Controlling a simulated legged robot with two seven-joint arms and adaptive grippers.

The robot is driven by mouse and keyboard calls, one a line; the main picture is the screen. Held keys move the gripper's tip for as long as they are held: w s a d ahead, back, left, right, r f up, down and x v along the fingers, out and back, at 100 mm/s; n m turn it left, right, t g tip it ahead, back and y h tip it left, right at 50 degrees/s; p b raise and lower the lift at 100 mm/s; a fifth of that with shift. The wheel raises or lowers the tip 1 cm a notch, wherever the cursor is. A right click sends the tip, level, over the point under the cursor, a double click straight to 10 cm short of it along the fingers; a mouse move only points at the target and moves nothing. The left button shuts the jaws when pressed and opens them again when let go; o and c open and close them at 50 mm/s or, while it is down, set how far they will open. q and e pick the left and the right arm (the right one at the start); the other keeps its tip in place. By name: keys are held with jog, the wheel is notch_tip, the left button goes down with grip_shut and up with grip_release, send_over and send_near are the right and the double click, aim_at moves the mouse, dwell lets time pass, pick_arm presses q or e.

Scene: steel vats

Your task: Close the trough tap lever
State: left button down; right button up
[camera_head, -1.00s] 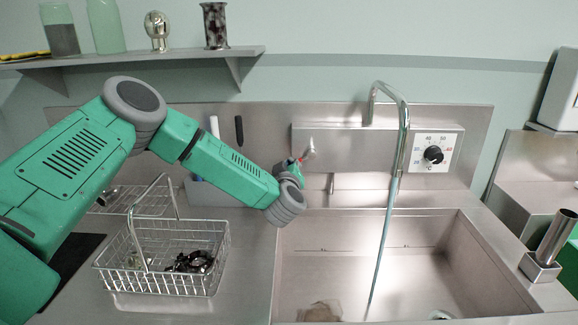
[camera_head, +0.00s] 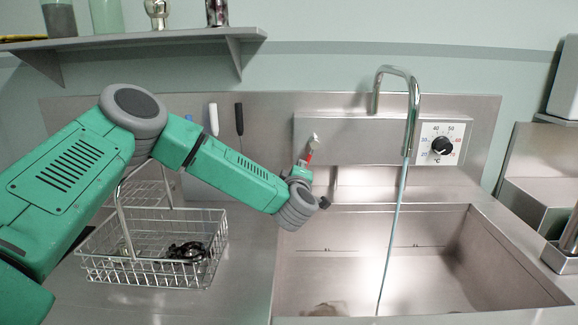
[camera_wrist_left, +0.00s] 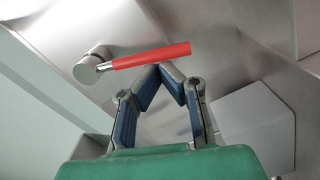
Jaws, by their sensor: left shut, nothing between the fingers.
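The tap lever has a red handle (camera_head: 309,157) on a short metal stem at the left end of the steel tap panel. In the left wrist view the red handle (camera_wrist_left: 150,55) extends right from its round metal pivot. My left gripper (camera_wrist_left: 162,68) is shut and empty, its fingertips close by the handle's lower edge; I cannot tell whether they touch. In the head view my left gripper (camera_head: 323,203) is partly hidden by its own wrist, below the lever. A thin stream of water (camera_head: 393,240) runs from the curved spout (camera_head: 412,110) into the trough (camera_head: 450,265). My right gripper is out of view.
A wire basket (camera_head: 150,270) with dark items stands on the counter beneath my left arm. A temperature dial (camera_head: 442,146) is on the panel right of the spout. A shelf (camera_head: 120,42) with vessels hangs above left. Dark and white handles stand behind my arm.

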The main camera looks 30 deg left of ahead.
pick_arm(q)
jog(key=shift+w+f+n+b, duration=0.35)
jog(key=shift+f+n+b, duration=0.4)
jog(key=shift+n+b, duration=0.2)
jog(key=shift+w+d+f+n+b, duration=0.1)
jog(key=shift+w+f+n+b, duration=0.05)
jog(key=shift+n+b, duration=0.15)
jog(key=shift+w+d+b, duration=0.25)
jog(key=shift+d+b, duration=0.25)
jog(key=shift+d, duration=0.05)
jog(key=shift+w+d+n+b, duration=0.2)
jog(key=shift+d+n+b, duration=0.15)
jog(key=shift+d+n, duration=0.4)
jog(key=shift+w+d, duration=0.15)
jog(key=shift+d, duration=0.15)
jog(key=shift+a, duration=0.1)
jog(key=shift+w+a+f+b, duration=0.1)
jog(key=shift+w+a+b, duration=0.1)
jog(key=shift+b, duration=0.1)
